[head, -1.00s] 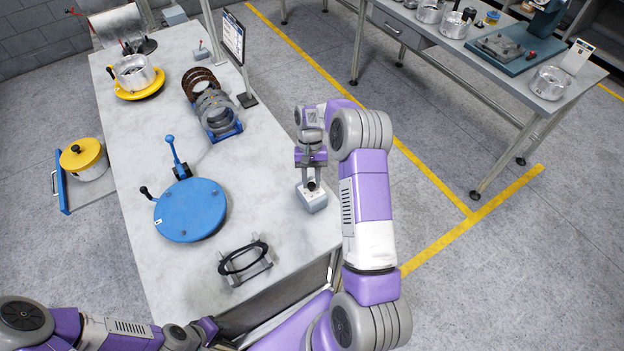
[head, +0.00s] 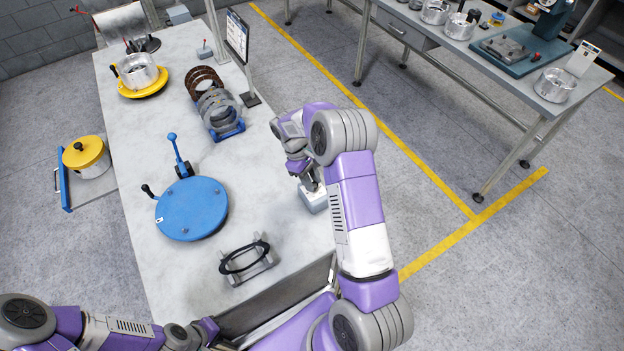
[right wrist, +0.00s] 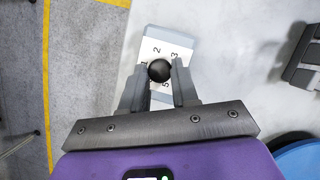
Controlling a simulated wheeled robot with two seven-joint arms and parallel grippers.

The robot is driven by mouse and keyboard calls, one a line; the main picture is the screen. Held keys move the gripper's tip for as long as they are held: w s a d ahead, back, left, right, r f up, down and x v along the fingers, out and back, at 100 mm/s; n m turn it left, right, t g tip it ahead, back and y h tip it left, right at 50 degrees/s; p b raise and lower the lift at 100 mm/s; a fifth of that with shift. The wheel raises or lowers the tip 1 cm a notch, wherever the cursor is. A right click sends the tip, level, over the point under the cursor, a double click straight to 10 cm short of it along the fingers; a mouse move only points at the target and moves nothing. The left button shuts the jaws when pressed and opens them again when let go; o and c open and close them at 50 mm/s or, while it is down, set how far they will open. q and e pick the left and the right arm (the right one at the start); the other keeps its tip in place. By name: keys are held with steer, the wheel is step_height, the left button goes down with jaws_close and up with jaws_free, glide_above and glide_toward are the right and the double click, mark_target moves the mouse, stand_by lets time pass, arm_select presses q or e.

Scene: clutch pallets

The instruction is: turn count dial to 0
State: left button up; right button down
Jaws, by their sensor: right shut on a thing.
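The count dial is a small light grey box (head: 314,202) near the right edge of the marble-topped table. In the right wrist view its white face (right wrist: 150,52) shows the numbers 1, 2, 3 and 5 around a round black knob (right wrist: 159,70). My right gripper (right wrist: 160,86) is shut on the knob, one finger on each side. In the head view the right gripper (head: 311,184) comes down over the dial and hides most of its top. A 0 and the pointer cannot be made out. My left gripper (head: 207,330) is low at the left, its jaws unclear.
A blue round plate (head: 191,208) with a lever lies left of the dial. A black ring on a grey stand (head: 245,262) is in front. Rings in a blue rack (head: 218,115) and a sign (head: 238,40) stand behind. The tabletop around the dial is clear.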

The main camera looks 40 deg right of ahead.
steer(key=shift+s+a+n+t+h, duration=0.15)
steer(key=shift+n+h, duration=0.2)
steer(key=shift+n, duration=0.6)
steer(key=shift+w+n+t+h, duration=0.15)
steer(key=shift+n+h, duration=0.2)
steer(key=shift+n, duration=0.6)
steer(key=shift+s, duration=0.1)
steer(key=c, duration=0.8)
jaws_free()
steer(key=shift+c, duration=0.2)
steer(key=v, duration=0.7)
steer(key=shift+r, duration=0.25)
steer(key=shift+a, duration=0.1)
